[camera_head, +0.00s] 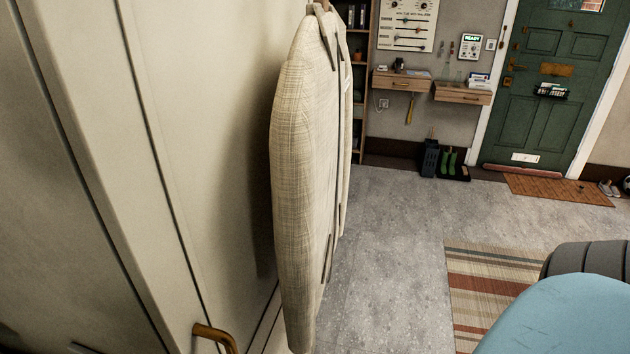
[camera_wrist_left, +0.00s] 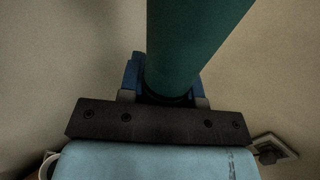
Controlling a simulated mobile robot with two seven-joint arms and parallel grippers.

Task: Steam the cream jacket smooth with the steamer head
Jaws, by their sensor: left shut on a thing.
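In the left wrist view my left gripper (camera_wrist_left: 165,96) is shut around a dark green cylinder, which looks like the handle of the steamer head (camera_wrist_left: 190,40). The steamer's working end is out of sight. The left gripper does not show in the head view, so its distance from the jacket is unclear. My right gripper is in neither view.
A brass handle (camera_head: 215,336) sticks out of the cream panel. Grey floor (camera_head: 400,230) is open right of the jacket, with a striped rug (camera_head: 480,290) beyond. Wall drawers (camera_head: 402,82), boots (camera_head: 449,163) and a green door (camera_head: 555,95) stand farther back.

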